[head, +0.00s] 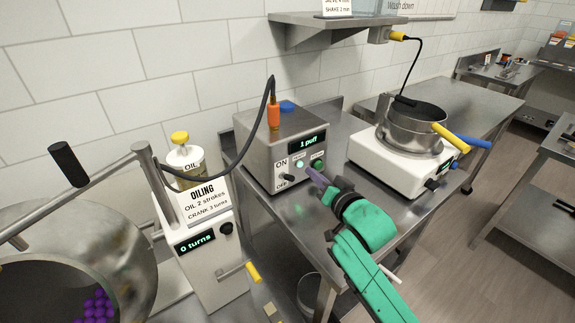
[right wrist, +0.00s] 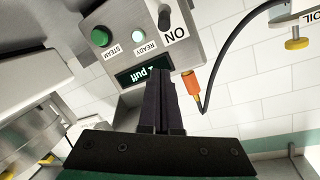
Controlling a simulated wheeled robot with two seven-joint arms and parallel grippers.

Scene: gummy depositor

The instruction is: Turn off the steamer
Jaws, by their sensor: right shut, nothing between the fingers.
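The steamer (head: 272,130) is a metal box on the steel table, its display reading "1 puff". Its dark ON/OFF switch (head: 288,178) sits at the panel's lower left; I cannot tell which way it is set. The switch also shows at the top of the right wrist view (right wrist: 165,18), where the panel is upside down. Right of it are a pale ready light (head: 299,163) and a green steam button (head: 318,165). My right gripper (head: 312,173) is shut and empty in front of the panel, right of the switch. Contact is unclear. My left gripper is out of view.
A hose with an orange connector (head: 273,115) rises from the steamer. The oiling station (head: 208,240) and a drum (head: 130,250) with purple candies stand left. A white appliance with a metal pot (head: 415,130) stands right. The table front near my right arm is clear.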

